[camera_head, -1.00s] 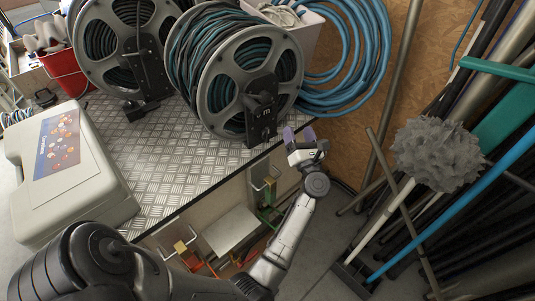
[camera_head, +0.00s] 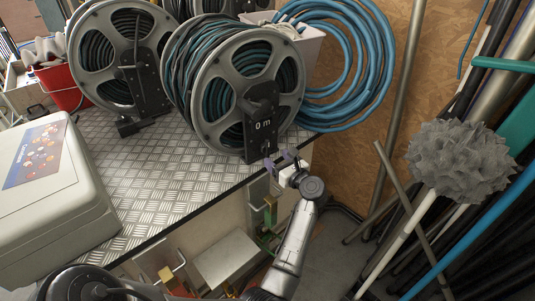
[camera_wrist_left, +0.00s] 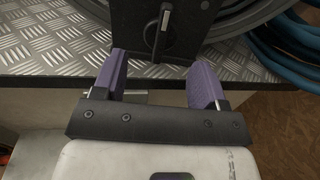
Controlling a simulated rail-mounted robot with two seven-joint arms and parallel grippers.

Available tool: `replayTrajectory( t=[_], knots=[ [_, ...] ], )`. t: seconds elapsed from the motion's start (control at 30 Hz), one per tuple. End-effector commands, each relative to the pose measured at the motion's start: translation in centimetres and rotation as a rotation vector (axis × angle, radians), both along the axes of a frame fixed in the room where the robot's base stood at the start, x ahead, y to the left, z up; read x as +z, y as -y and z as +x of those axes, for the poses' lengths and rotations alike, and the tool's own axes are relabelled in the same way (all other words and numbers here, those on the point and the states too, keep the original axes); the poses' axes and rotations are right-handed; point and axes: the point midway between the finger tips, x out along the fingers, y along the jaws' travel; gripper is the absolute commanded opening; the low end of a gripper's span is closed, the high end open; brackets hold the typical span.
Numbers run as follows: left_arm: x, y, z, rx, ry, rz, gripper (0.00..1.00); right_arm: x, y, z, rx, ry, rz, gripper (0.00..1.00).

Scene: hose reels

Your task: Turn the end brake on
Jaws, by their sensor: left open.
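The end hose reel (camera_head: 212,64) is the nearest one, grey with dark teal hose, near the bench's edge. Its black brake panel (camera_head: 262,125) reads "0 m". A small dark knob with a pale pointer (camera_wrist_left: 165,18) shows on the panel in the left wrist view, roughly upright. My left gripper (camera_head: 281,159) is just below and right of the panel, by the bench edge. In the left wrist view its purple fingers (camera_wrist_left: 161,72) are spread apart and empty, with the knob ahead between them and apart from them. My right gripper is not in view.
Another hose reel (camera_head: 118,62) stands to the left. A grey case (camera_head: 45,225) and a red bucket (camera_head: 66,88) are further left. Coiled blue hose (camera_head: 372,65) hangs at the right. Poles and a fluffy grey duster (camera_head: 460,163) crowd the right side.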

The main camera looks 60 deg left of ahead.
Motion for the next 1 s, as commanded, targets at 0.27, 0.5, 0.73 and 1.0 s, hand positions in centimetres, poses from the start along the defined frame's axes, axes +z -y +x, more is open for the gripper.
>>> replayTrajectory(
  t=[0.27,0.5,0.73,1.0],
  knots=[
    [-0.2,-4.2,-0.3,0.0,0.0,0.002,0.66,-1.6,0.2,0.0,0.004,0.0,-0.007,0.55],
    [0.0,-5.9,-0.4,0.0,-0.001,0.001,0.66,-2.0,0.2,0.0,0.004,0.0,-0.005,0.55],
    [0.0,-6.2,-0.5,-0.001,-0.001,0.0,0.66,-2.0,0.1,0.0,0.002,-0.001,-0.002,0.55],
    [0.0,-6.1,-0.4,-0.001,-0.001,0.001,0.55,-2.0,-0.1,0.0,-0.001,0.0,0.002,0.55]
  ],
)
